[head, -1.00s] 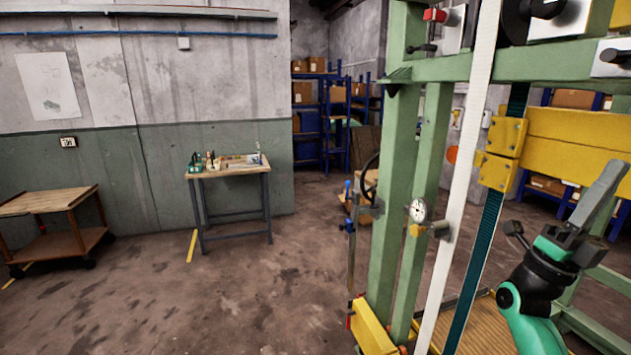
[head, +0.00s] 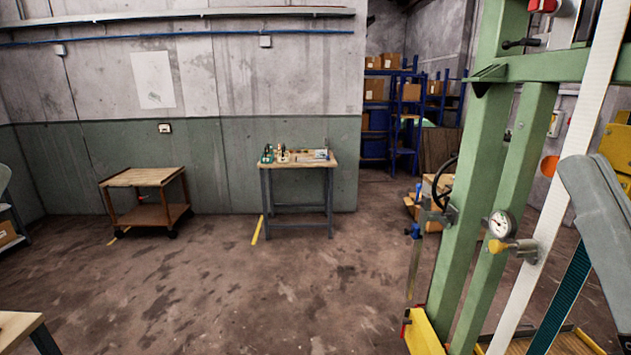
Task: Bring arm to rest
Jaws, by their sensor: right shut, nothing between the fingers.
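My right gripper (head: 578,172) is at the right edge of the head view, in front of the green press frame. Its grey fingers point up and are shut with nothing between them. The rest of the right arm is cut off by the picture's edge. My left gripper is not in view.
The green press frame (head: 468,215) with a gauge (head: 500,224) stands close on the right. A small workbench (head: 297,163) and a wooden trolley (head: 145,178) stand along the far wall. A tabletop corner (head: 15,325) shows at lower left. The floor between is clear.

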